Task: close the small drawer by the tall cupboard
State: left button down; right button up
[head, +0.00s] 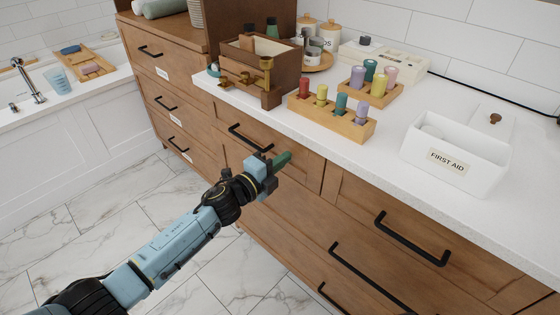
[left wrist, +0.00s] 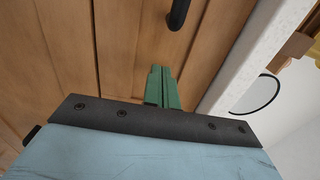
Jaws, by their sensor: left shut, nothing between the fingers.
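The small drawer (head: 232,121) is in the counter's wooden front, just right of the tall cupboard (head: 133,45), with a black bar handle (head: 250,138). Its front looks flush or nearly flush with the fronts around it; I cannot tell a small gap. My left gripper (head: 284,160) has green fingers, shut and empty, right at the drawer front, right of and below the handle. I cannot tell if they touch. In the left wrist view, the green fingers (left wrist: 161,85) point at the wood, with a black handle (left wrist: 178,14) beyond. My right gripper is out of view.
The white countertop (head: 340,165) overhangs close above my gripper. It bears a wooden box (head: 238,62), a rack of coloured bottles (head: 330,122) and a white first aid box (head: 450,150). Lower drawers have protruding black handles (head: 410,240). Marble floor (head: 90,225) is clear at left.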

pick_arm(q)
jog(key=shift+d+r, duration=0.1)
jog(key=shift+r, duration=0.2)
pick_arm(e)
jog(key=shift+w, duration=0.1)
pick_arm(q)
jog(key=p+v, duration=0.4)
jog(key=v, duration=1)
jog(key=shift+f, duration=0.3)
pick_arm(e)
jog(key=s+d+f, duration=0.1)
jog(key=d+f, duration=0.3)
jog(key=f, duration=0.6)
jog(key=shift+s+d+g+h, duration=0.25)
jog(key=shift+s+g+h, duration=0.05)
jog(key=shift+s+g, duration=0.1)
